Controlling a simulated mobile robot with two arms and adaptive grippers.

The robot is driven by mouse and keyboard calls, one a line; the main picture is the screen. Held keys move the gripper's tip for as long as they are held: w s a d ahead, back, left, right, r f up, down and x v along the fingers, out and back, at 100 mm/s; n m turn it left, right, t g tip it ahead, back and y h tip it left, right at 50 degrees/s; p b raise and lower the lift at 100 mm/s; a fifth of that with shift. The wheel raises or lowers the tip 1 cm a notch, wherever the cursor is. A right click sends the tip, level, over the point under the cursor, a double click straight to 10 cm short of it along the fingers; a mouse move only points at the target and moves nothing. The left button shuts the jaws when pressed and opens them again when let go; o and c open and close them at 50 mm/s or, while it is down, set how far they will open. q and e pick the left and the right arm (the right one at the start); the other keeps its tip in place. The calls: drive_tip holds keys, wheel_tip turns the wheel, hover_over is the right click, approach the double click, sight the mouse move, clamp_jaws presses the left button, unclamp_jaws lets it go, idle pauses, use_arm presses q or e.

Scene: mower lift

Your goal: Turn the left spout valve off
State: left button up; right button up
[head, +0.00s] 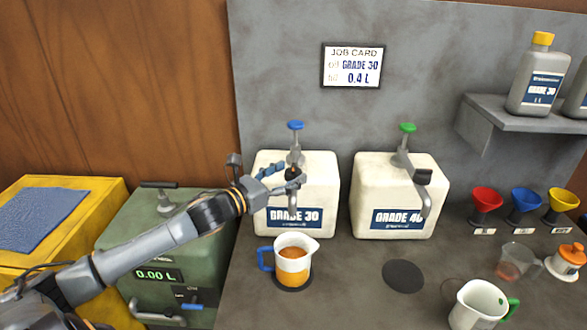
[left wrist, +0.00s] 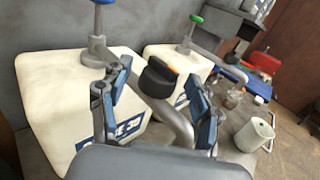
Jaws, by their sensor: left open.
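The left white container (head: 265,170), marked GRADE 30, has a grey spout with a blue top knob (head: 295,125). A black valve handle (head: 292,172) sits on this spout; it shows larger in the left wrist view (left wrist: 158,76), with the curved grey pipe (left wrist: 172,118) below it. My left gripper (head: 287,180) is open at the spout, its blue-padded fingers on either side of the black handle; I cannot tell whether they touch it. A measuring jug (head: 293,268) with a blue handle and amber liquid stands beneath the spout. My right gripper is not in view.
A second container (head: 375,175), marked GRADE 40, stands to the right with a green-topped spout. A dark round mat (head: 403,276) lies empty before it. A white jug (head: 478,306) with a green handle, and coloured funnels (head: 486,202), are further right. A green machine (head: 155,235) is left.

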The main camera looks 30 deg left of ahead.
use_arm(q)
drive_tip(key=shift+x, duration=1.15)
drive_tip(key=c, duration=1.2)
